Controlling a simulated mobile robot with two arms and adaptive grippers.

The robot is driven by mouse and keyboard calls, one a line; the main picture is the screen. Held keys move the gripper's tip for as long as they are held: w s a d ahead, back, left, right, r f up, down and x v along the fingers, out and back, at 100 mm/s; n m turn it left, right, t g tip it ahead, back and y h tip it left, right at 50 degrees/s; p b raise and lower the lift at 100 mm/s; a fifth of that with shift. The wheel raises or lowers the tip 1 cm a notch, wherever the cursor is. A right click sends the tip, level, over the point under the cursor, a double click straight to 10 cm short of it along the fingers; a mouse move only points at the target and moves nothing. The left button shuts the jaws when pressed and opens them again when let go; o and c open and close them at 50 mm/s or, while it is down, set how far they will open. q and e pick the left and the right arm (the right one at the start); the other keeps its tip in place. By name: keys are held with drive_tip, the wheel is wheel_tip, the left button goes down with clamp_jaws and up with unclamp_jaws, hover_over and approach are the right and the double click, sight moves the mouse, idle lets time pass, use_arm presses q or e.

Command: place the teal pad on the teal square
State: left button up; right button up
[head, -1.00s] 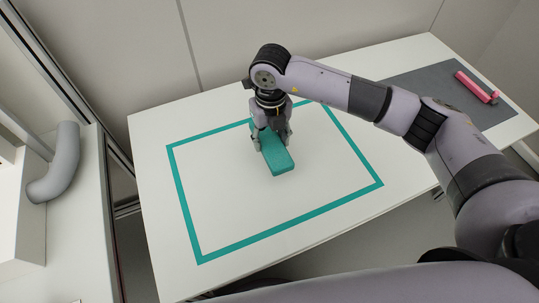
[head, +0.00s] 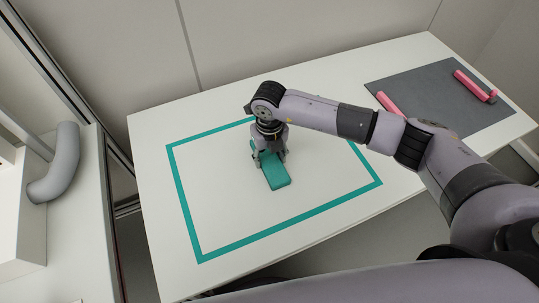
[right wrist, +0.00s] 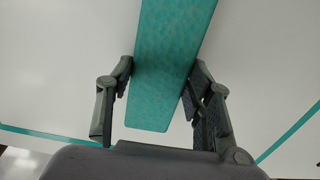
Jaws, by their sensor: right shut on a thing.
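The teal pad (head: 276,176) is a long flat block inside the teal square (head: 183,200), an outline of teal tape on the white table. My right gripper (head: 270,158) points down and is shut on the teal pad near its far end. In the right wrist view the pad (right wrist: 165,50) lies between the two fingers, one at each long side. The pad is at or very close to the table surface; I cannot tell whether it touches. My left gripper is not in view.
A grey mat (head: 425,95) on the right of the table (head: 150,130) bears pink bars (head: 470,84), one partly behind my arm. A grey curved handle (head: 58,165) stands at the left. The table inside the outline is otherwise clear.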

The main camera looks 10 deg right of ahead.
sight(269, 159)
drive_tip(key=o, duration=0.9)
drive_tip(key=shift+o, duration=0.2)
drive_tip(key=shift+w+r, duration=0.1)
drive_tip(key=shift+r, duration=0.25)
wheel_tip(269, 159, up, 12)
drive_tip(key=shift+f, duration=0.25)
